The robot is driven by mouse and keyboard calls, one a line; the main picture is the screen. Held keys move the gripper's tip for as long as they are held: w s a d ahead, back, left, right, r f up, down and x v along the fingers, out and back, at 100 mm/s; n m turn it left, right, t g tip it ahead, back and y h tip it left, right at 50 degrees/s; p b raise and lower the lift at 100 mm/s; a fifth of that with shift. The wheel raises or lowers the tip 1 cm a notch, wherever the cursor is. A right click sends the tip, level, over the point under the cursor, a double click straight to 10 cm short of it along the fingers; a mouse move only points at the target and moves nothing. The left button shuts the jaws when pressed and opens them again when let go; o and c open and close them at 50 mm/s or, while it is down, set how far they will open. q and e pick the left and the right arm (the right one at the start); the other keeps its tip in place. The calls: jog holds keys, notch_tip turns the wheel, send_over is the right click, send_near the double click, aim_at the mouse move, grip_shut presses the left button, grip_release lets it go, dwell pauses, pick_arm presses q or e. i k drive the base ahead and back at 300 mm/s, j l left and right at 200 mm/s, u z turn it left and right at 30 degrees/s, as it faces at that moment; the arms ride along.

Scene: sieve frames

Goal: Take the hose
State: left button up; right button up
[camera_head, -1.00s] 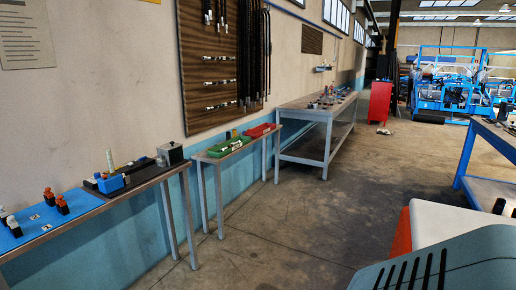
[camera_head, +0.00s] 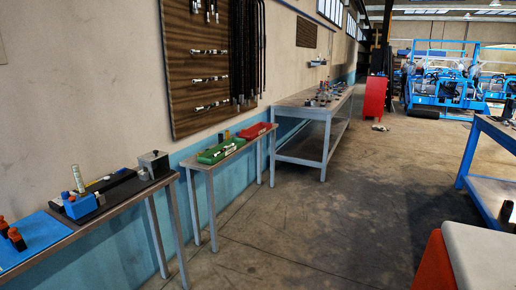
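Several long black hoses (camera_head: 247,48) hang vertically on a brown wall board (camera_head: 205,118) above the benches. Their upper ends run out of the top of the picture. Rows of short silver fittings (camera_head: 211,79) are fixed to the same board, left of the hoses. Neither of my grippers shows in this view.
Below the board stand a narrow table with a green tray (camera_head: 221,151) and a red tray (camera_head: 254,134), and a longer grey bench (camera_head: 303,113). A bench with a blue mat (camera_head: 40,238) is at left. A red cabinet (camera_head: 375,95) stands farther back. The middle floor is clear.

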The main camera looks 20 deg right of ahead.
aim_at(226, 147)
jog(key=i+z, duration=0.15)
jog(key=i, duration=0.25)
jog(key=i+j+z, duration=0.15)
jog(key=i, duration=0.25)
jog(key=i+j+z, duration=0.15)
jog(key=i, duration=0.25)
jog(key=i+j, duration=0.15)
jog(key=i, duration=0.2)
jog(key=i+j, duration=0.15)
jog(key=i, duration=0.25)
jog(key=i+l+z, duration=0.3)
jog(key=i+z, duration=0.15)
jog(key=i, duration=0.25)
jog(key=i+z, duration=0.4)
jog(key=i, duration=0.3)
